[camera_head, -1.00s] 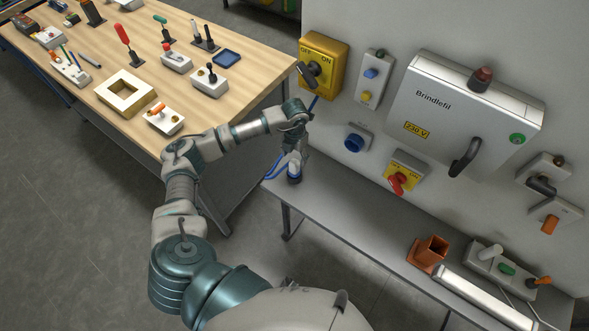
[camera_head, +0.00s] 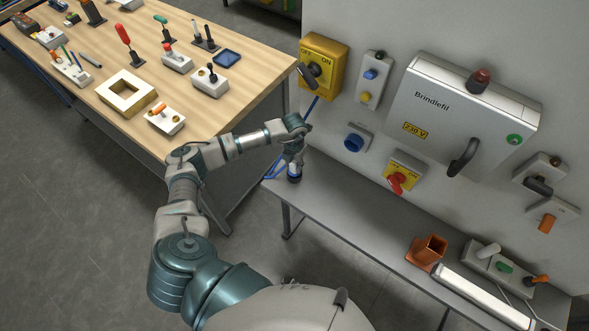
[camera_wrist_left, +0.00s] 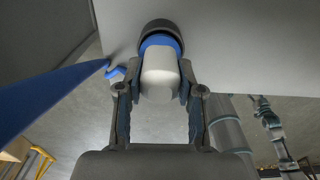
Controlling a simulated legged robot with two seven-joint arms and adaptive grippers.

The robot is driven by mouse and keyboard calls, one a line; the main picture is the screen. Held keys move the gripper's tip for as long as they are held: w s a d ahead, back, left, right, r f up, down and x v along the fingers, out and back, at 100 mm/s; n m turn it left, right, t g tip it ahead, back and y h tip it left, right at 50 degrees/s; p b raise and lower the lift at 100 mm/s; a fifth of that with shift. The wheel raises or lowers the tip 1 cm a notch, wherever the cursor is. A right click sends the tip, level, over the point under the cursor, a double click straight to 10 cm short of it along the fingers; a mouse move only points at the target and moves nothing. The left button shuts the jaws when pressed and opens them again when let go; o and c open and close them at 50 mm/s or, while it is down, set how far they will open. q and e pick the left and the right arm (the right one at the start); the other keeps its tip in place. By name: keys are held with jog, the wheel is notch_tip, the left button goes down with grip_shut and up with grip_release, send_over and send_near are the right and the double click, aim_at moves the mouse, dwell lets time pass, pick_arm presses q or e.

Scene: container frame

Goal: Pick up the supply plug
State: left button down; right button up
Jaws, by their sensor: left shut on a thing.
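The supply plug (camera_head: 294,178) stands at the left end of the grey bench, seen small below my left gripper (camera_head: 293,163). In the left wrist view the plug (camera_wrist_left: 160,76) has a white body, a blue collar and a dark round end. The fingers of my left gripper (camera_wrist_left: 158,98) are shut on its white body, one on each side. The dark end appears at or very near the bench top; a gap cannot be made out. A blue cable (camera_wrist_left: 45,97) passes at the left of that view. My right gripper is not in view.
The grey bench (camera_head: 345,208) runs along the wall. A yellow OFF/ON switch box (camera_head: 323,65) and a blue socket (camera_head: 354,142) are on the wall near my left arm. An orange-brown holder (camera_head: 430,252) stands farther right. The wooden table (camera_head: 180,88) is at left.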

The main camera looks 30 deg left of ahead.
aim_at(293, 163)
pick_arm(q)
jog(key=shift+r, duration=0.1)
jog(key=shift+r, duration=0.2)
jog(key=r, duration=0.1)
jog(key=r+b, duration=0.1)
jog(key=shift+s+d+r, duration=0.1)
jog(key=shift+s+r, duration=0.3)
jog(key=s+d+r, duration=0.2)
jog(key=s+r, duration=0.1)
jog(key=s, duration=0.4)
jog(key=s+d+r, duration=0.2)
jog(key=s+r, duration=0.1)
jog(key=s, duration=0.4)
jog(key=shift+s+p, duration=0.3)
jog(key=shift+p, duration=0.15)
